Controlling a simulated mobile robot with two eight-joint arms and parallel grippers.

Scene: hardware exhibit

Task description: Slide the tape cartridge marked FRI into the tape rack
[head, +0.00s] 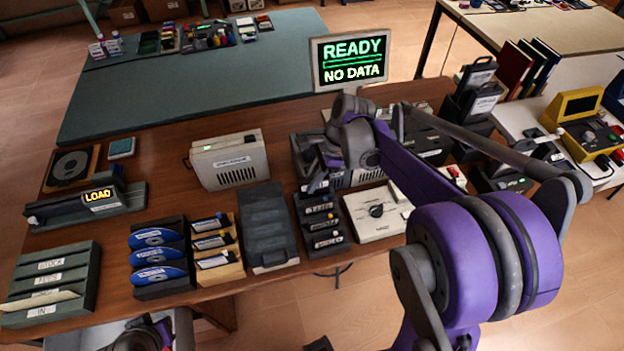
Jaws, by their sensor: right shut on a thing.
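My right arm reaches in from the right, and its gripper (320,178) is low over the middle of the wooden table. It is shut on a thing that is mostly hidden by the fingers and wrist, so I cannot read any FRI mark. Just below the gripper stands a dark rack (322,220) with several labelled dark cartridges stacked in its slots. The labels are too small to read. This looks like the tape rack, but I cannot tell for certain. Only a purple and black part of my left arm shows at the bottom left edge; its gripper is not visible.
Behind are a beige drive (229,160) and a READY screen (350,60).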

